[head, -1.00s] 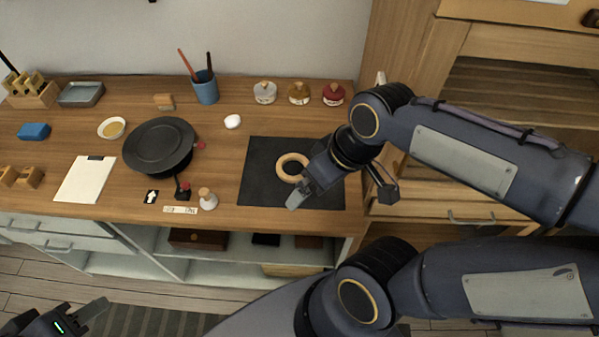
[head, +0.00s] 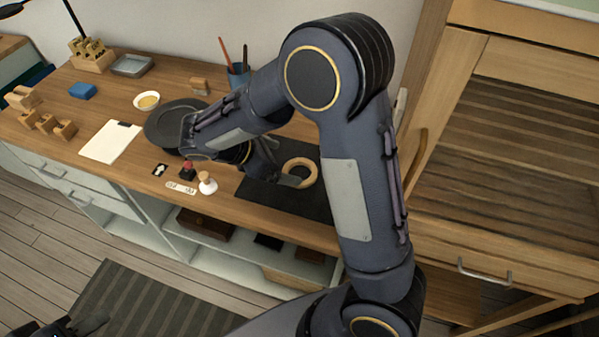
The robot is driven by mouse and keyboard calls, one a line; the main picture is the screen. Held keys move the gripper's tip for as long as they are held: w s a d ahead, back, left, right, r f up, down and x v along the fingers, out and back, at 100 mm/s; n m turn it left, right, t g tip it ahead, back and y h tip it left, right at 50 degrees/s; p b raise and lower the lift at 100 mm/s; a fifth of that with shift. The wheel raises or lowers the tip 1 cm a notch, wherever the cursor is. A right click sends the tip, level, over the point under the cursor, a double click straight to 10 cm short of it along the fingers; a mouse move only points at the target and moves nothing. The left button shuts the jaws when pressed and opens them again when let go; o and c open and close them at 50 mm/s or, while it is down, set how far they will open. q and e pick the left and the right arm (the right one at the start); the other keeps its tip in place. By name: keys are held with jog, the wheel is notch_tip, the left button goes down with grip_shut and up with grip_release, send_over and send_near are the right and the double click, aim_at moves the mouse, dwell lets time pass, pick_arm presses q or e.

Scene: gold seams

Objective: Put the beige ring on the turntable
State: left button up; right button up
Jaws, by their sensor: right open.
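The beige ring (head: 302,172) lies on the dark mat (head: 310,203) on the workbench. The black round turntable (head: 163,120) stands further left, its right side hidden behind my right arm. My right gripper (head: 288,178) is open at the left edge of the ring. Its finger overlaps the ring's rim in the picture, and I cannot tell whether they touch. The arm hides much of the gripper. My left gripper (head: 85,327) is low at the bottom left, away from the bench and partly cut off; its opening does not show.
A white-topped stamp (head: 207,183), a red-knobbed piece (head: 187,170) and a paper strip (head: 181,188) sit near the bench's front edge, between turntable and mat. A clipboard (head: 108,142) lies left. A blue cup (head: 238,75) stands behind, partly hidden by my arm. A wooden cabinet (head: 490,150) stands right.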

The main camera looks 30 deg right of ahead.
jog(key=x, duration=0.6)
jog(key=shift+s+d+f, duration=0.1)
jog(key=shift+s+d, duration=0.05)
jog(key=shift+s, duration=0.15)
jog(key=shift+c, duration=0.2)
jog(key=c, duration=1.1)
